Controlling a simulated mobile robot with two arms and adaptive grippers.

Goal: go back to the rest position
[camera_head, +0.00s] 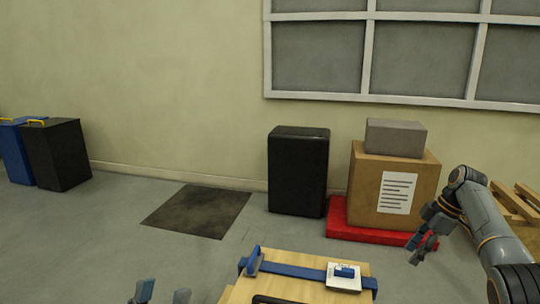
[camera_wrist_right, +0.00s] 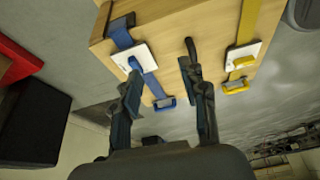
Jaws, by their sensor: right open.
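My right gripper (camera_head: 422,246) hangs in the air to the right of a wooden box-like stand (camera_head: 245,285) in the head view. In the right wrist view its two fingers (camera_wrist_right: 165,85) are spread apart with nothing between them, and the stand (camera_wrist_right: 185,22) lies beyond them. My left gripper (camera_head: 163,293) shows only as two separate fingertips at the bottom edge of the head view, left of the stand. Nothing shows between these tips. A white plate with a blue part (camera_head: 344,277) sits on the blue strap across the stand.
A cardboard box (camera_head: 415,180) with a grey block stands on a red base (camera_head: 385,236) behind my right gripper. A black case (camera_head: 298,170) stands beside it. A wooden pallet (camera_head: 515,210) is at the right.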

